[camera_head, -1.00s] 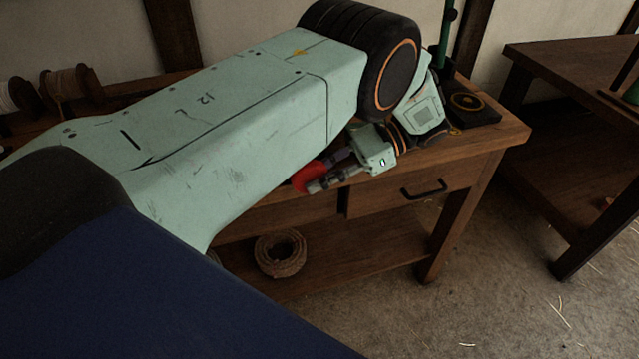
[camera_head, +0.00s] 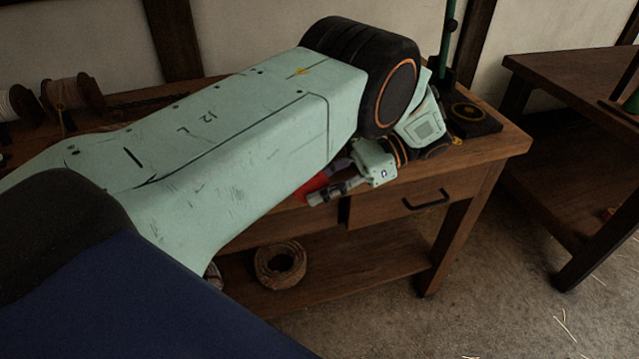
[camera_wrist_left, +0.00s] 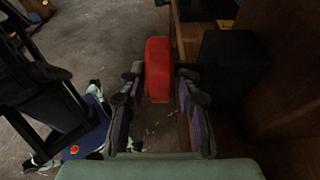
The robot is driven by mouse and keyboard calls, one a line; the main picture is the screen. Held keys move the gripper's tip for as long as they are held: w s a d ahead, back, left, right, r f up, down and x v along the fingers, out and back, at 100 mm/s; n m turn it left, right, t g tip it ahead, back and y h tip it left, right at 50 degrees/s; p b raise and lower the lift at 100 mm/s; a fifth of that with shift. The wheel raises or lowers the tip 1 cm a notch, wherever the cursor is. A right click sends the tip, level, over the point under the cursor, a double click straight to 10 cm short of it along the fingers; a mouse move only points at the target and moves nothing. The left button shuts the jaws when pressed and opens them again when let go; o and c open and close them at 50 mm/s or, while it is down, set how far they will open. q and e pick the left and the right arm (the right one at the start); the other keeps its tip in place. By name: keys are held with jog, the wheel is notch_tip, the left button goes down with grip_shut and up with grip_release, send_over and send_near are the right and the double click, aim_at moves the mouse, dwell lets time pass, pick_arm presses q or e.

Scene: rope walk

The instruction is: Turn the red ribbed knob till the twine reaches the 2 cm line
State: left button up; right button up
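The red knob (camera_head: 311,187) shows at the front edge of the wooden bench, partly hidden behind my left gripper (camera_head: 332,188). In the left wrist view the knob (camera_wrist_left: 158,70) stands between the two fingers of my left gripper (camera_wrist_left: 160,84). A finger lies on each side of it, with what look like narrow gaps, so the gripper appears open around the knob. Its ribs cannot be made out. The twine and the 2 cm line are not to be seen; my left arm covers much of the bench top. My right gripper is in neither view.
The bench (camera_head: 480,150) has a drawer with a black handle (camera_head: 427,199) close to the gripper. A black base with a green post (camera_head: 447,45) stands at its right end. A rope coil (camera_head: 280,265) lies on the lower shelf. Another table (camera_head: 570,80) stands to the right.

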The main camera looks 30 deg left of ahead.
aim_at(319, 172)
pick_arm(q)
notch_tip(319, 172, up, 10)
dwell(0.6)
